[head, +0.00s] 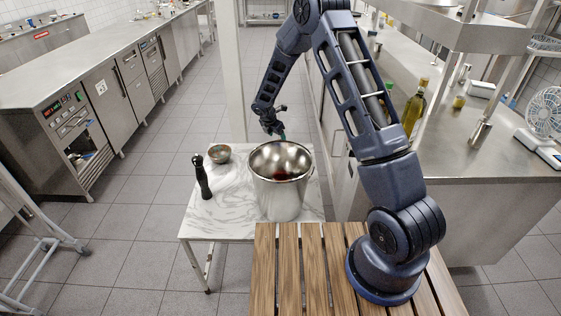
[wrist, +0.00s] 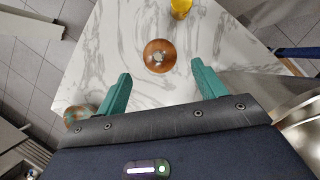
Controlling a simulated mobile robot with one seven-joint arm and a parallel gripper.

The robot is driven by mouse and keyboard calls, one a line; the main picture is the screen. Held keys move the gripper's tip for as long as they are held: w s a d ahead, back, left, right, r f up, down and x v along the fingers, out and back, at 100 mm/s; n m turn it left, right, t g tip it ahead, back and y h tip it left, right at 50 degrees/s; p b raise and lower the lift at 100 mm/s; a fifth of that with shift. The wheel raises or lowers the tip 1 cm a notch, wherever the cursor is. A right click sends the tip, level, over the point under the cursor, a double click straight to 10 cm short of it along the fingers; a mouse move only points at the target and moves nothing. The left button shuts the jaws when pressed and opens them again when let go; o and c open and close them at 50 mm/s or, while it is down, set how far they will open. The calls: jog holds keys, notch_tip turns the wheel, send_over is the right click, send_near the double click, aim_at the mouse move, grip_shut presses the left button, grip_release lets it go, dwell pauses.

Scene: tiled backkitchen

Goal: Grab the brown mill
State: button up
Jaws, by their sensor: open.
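The brown mill (wrist: 160,55) shows in the wrist view from above, as a round brown top with a small pale metallic centre. It stands on the white marble table (wrist: 115,45). My gripper (wrist: 160,70) is open, with its green fingers spread to either side and the mill's top between and just beyond their tips in the picture; the height gap is hard to tell. In the head view my gripper (head: 279,131) is low behind the large metal pot (head: 278,198). I cannot make out the brown mill there; the pot and arm cover that area.
A tall black mill (head: 203,180) and a small metal bowl (head: 219,153) stand left of the pot. A yellow object (wrist: 181,8) is at the wrist view's top edge. The pot's shiny side (wrist: 300,115) is close at the right. Marble left of the brown mill is clear.

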jog(key=x, duration=0.9)
jog(key=shift+d+f, duration=0.1)
jog(key=shift+f, duration=0.15)
jog(key=shift+c, duration=0.2)
grip_shut()
